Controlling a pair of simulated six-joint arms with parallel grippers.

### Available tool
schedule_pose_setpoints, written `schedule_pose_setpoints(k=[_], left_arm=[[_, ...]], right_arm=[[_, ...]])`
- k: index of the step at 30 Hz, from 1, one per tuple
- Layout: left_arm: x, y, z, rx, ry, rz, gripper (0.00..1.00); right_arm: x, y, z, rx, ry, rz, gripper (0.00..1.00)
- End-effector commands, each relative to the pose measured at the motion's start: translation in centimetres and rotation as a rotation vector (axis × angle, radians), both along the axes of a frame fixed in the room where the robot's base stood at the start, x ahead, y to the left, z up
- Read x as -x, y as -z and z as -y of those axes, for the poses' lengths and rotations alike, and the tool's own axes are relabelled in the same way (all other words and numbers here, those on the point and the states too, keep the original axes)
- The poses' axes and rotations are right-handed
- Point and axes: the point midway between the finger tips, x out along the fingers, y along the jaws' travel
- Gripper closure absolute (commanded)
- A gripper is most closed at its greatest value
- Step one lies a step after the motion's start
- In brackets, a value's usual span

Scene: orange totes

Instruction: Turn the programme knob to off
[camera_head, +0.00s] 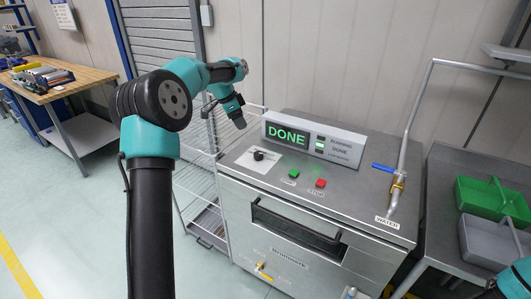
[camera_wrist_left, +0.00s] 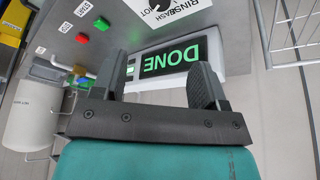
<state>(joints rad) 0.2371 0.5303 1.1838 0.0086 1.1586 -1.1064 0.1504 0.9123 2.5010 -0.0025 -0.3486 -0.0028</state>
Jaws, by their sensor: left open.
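The programme knob (camera_head: 258,156) is a small black dial on a white plate, on top of the steel washing machine (camera_head: 300,240). In the left wrist view the knob (camera_wrist_left: 160,5) is cut by the top edge, beside printed words including RINSE, WASH and HOT; its exact pointer setting cannot be read. My left gripper (camera_head: 239,119) is above and a little left of the knob, apart from it. In the left wrist view its two black fingers (camera_wrist_left: 158,82) are spread with nothing between them. Only a corner of my right arm shows at lower right in the head view.
A display box (camera_head: 344,146) reading DONE in green stands behind the knob. A green button (camera_head: 294,174) and a red button (camera_head: 320,183) are to its right. A blue-handled water tap (camera_head: 384,167) is further right. A wire rack (camera_head: 200,190) stands left.

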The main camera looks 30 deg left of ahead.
Motion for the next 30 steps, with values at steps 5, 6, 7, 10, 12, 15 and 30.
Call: schedule_pose_setpoints(k=[5, 6, 7, 10, 12, 15, 30], left_arm=[[0.0, -0.1, 0.1, 0.002, 0.008, 0.001, 0.33], [0.0, -0.1, 0.1, 0.002, 0.008, 0.001, 0.33], [0.0, -0.1, 0.1, 0.002, 0.008, 0.001, 0.33], [0.0, -0.1, 0.1, 0.001, 0.007, 0.0, 0.33], [0.0, 0.1, 0.2, 0.001, 0.007, 0.0, 0.33], [-0.2, 0.7, 0.3, 0.001, 0.006, -0.001, 0.33], [-2.2, 7.8, 2.5, 0.002, 0.006, -0.001, 0.33]], right_arm=[[0.0, 0.0, 0.0, 0.0, 0.0, 0.0, 1.0], [0.0, 0.0, 0.0, 0.0, 0.0, 0.0, 1.0], [0.0, 0.0, 0.0, 0.0, 0.0, 0.0, 1.0], [0.0, 0.0, 0.0, 0.0, 0.0, 0.0, 1.0], [0.0, 0.0, 0.0, 0.0, 0.0, 0.0, 1.0], [0.0, 0.0, 0.0, 0.0, 0.0, 0.0, 1.0], [0.0, 0.0, 0.0, 0.0, 0.0, 0.0, 1.0]])
